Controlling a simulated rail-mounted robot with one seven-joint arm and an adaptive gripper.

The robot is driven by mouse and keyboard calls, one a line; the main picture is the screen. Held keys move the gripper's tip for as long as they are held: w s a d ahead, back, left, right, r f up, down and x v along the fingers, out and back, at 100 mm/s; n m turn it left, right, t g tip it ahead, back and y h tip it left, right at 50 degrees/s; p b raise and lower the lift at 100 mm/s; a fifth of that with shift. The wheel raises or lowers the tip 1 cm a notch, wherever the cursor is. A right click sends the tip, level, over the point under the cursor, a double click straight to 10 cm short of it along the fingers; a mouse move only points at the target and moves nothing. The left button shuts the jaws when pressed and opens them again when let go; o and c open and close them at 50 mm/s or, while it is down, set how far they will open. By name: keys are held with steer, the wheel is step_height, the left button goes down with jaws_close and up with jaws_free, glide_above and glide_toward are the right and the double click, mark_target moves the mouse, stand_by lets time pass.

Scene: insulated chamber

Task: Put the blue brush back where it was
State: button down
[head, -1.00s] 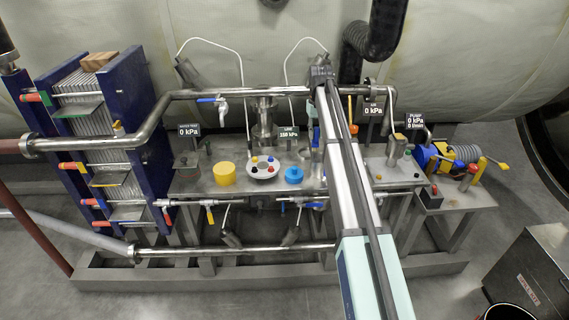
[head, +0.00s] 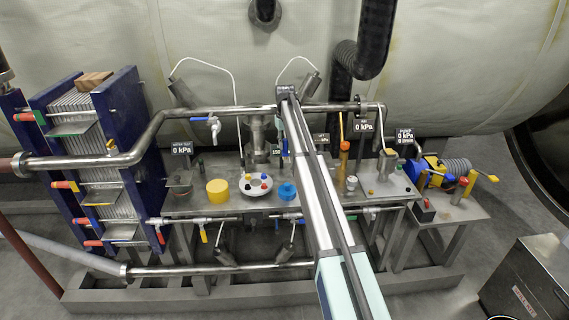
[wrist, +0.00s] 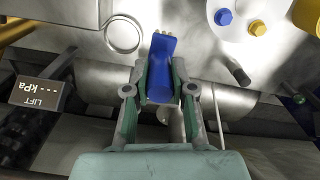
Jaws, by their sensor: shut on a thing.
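The blue brush (wrist: 161,65) is in my gripper (wrist: 161,90) in the wrist view. Its blue body lies between the two fingers, and its pale bristle tips point to the top of the picture, over a grey metal surface. I cannot tell whether it touches that surface.
A white round plate with coloured knobs (head: 257,194), a yellow tub (head: 217,192) and a blue round part (head: 287,192) stand on the bench. A steel pipe (head: 235,112) runs above it. The wrist view shows a metal ring (wrist: 122,34) and a LIFT sign (wrist: 39,93).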

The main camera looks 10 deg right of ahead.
step_height(320, 180, down, 11)
steer(key=shift+r+p, duration=0.1)
steer(key=shift+p, duration=1.15)
steer(key=c, duration=1)
jaws_free()
steer(key=shift+f, duration=0.2)
steer(key=shift+r, duration=0.1)
step_height(320, 180, up, 12)
steer(key=b, duration=0.4)
steer(key=shift+r, duration=0.1)
